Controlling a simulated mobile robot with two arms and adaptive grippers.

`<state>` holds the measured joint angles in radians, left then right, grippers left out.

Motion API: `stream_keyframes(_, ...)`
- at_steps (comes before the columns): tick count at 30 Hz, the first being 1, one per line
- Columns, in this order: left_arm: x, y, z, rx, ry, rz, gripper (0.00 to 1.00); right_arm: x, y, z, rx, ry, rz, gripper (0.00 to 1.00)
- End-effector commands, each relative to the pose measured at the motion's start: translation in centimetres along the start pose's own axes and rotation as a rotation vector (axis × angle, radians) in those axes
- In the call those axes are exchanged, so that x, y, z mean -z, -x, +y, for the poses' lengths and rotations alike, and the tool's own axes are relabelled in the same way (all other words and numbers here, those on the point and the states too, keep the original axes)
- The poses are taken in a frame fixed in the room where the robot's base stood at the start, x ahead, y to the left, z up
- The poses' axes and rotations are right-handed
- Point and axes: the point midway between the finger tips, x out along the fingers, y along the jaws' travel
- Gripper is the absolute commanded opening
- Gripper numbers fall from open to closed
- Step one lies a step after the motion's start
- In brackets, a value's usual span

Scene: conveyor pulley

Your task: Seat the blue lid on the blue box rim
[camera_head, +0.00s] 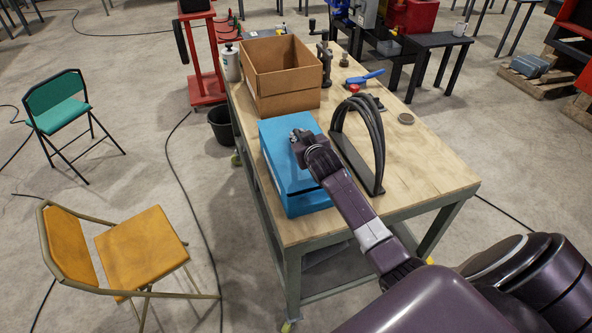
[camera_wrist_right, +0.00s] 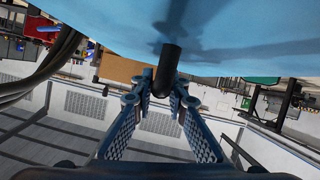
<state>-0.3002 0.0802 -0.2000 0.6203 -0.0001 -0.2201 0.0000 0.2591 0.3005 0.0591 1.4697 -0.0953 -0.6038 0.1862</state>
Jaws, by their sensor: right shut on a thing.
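The blue lid (camera_head: 283,131) shows as the flat blue top over the blue box (camera_head: 309,204) on the workbench in the head view. My right gripper (camera_head: 299,138) is over the lid's top, partly hiding it. In the right wrist view its fingers (camera_wrist_right: 160,95) are closed around a dark round-ended knob (camera_wrist_right: 170,60) that stands out from the lid's blue surface (camera_wrist_right: 235,28). A line separates the lid from the box on the front side. I cannot tell whether the lid rests on the rim all around. My left gripper is not in view.
An open cardboard box (camera_head: 287,96) stands just behind the blue box on the workbench (camera_head: 432,173). A rack with black hoops (camera_head: 362,140) stands close on the right. The bench's right front is clear.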

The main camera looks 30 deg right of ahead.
Motion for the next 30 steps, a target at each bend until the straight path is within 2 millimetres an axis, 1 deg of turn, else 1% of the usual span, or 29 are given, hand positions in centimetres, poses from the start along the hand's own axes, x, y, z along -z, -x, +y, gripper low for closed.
stream_keyframes(22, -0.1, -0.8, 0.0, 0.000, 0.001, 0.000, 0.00, -1.1, -0.4, -0.2, 0.000, 0.000, 0.001, 0.00)
stream_keyframes(30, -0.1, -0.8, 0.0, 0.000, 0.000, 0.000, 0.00, -1.1, -0.5, -0.2, 0.000, 0.000, 0.001, 0.00)
